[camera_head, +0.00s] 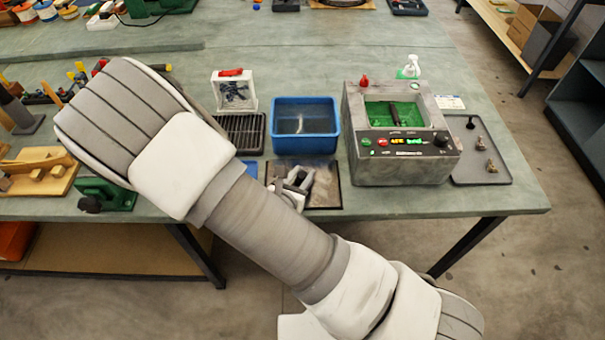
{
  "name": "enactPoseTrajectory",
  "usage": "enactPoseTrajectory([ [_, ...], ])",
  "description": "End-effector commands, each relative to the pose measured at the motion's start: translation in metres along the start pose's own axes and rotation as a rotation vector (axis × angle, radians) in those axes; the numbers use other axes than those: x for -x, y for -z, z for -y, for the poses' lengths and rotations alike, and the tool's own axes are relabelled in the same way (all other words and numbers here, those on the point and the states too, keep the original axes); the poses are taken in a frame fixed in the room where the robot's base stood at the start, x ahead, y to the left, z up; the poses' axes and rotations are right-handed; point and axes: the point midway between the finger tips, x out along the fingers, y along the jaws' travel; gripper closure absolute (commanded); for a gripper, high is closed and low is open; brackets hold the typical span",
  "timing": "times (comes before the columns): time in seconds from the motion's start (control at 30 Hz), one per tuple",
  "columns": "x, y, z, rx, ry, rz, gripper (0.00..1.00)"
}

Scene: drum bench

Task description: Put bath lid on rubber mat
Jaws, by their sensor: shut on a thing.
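The grey bath machine (401,160) stands on the bench at the right. Its top is open, showing a green interior with a dark object in it. A dark, flat rectangular surface (327,190) lies at the bench's front edge, in front of the blue bin; it looks like the rubber mat. My gripper (296,184) is over this surface, pointing at its left-middle part, and is shut on what seems to be the bath lid. The lid's outline is hard to separate from the mat, and my arm covers the near left. I cannot tell whether the lid touches the mat.
A blue bin (305,128) stands just behind the mat. A black slotted rack (240,130) and a white box (234,90) are to its left. A grey tray (480,155) with small metal parts is at the right. Wooden and green tools crowd the left.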

Motion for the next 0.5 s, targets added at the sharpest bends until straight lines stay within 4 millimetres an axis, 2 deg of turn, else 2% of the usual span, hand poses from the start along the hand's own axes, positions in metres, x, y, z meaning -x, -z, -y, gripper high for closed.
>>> enactPoseTrajectory([
  [0.03,-0.0015,0.0031,0.0000,0.000,0.000,0.001,1.00],
  [0.07,-0.0007,0.0017,-0.0001,0.000,0.000,0.000,0.61],
  [0.2,-0.0006,0.0013,0.0000,0.000,0.000,0.000,0.36],
  [0.5,-0.0002,0.0003,0.0000,0.000,0.000,0.000,0.36],
])
